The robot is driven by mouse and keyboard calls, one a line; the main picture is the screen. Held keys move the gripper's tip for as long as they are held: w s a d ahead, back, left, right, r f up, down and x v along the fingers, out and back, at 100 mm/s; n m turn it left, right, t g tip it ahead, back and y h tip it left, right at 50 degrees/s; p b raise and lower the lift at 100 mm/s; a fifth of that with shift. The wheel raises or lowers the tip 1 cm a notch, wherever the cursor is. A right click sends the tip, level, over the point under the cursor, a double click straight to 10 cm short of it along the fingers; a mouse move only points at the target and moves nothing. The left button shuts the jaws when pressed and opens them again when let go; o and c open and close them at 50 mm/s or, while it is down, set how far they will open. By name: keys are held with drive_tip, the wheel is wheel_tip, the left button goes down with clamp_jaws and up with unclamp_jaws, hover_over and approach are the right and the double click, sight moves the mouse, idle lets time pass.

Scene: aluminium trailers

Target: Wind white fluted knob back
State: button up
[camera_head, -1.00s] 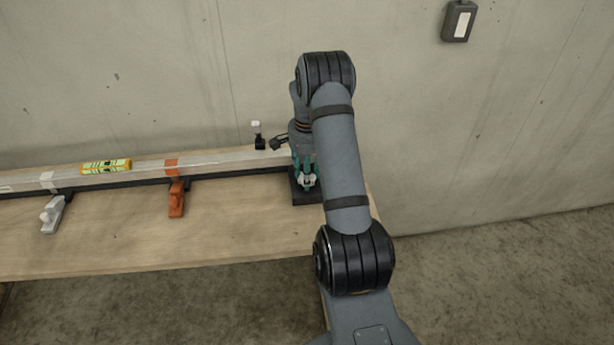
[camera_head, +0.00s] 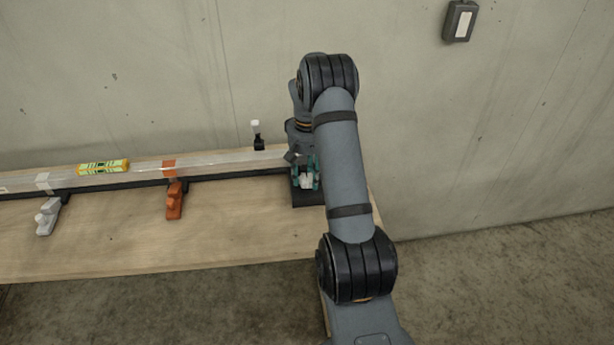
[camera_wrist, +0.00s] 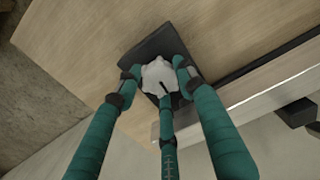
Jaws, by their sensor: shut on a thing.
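The white fluted knob (camera_wrist: 157,74) sits on a dark base plate (camera_wrist: 145,51) in the wrist view, with a dark mark on its face. In the head view the knob (camera_head: 307,182) is a small pale shape between the teal fingers of my gripper (camera_head: 306,175), at the right end of the bench. My arm hides part of the base there.
A long pale rail (camera_head: 130,172) runs along the back of the wooden bench (camera_head: 130,240). A yellow spirit level (camera_head: 103,167) lies on it. A grey clamp (camera_head: 47,216) and an orange clamp (camera_head: 174,200) stand in front. The bench between the orange clamp and the base is clear.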

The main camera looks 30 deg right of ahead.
sight(307, 178)
drive_tip(key=shift+w+r+n, duration=0.1)
drive_tip(key=shift+w+n, duration=0.05)
drive_tip(key=shift+n, duration=0.25)
drive_tip(key=o, duration=1.2)
drive_tip(key=shift+c, duration=0.2)
wheel_tip(307, 178, up, 12)
wheel_tip(307, 178, down, 12)
drive_tip(key=shift+m, duration=0.3)
idle(0.5)
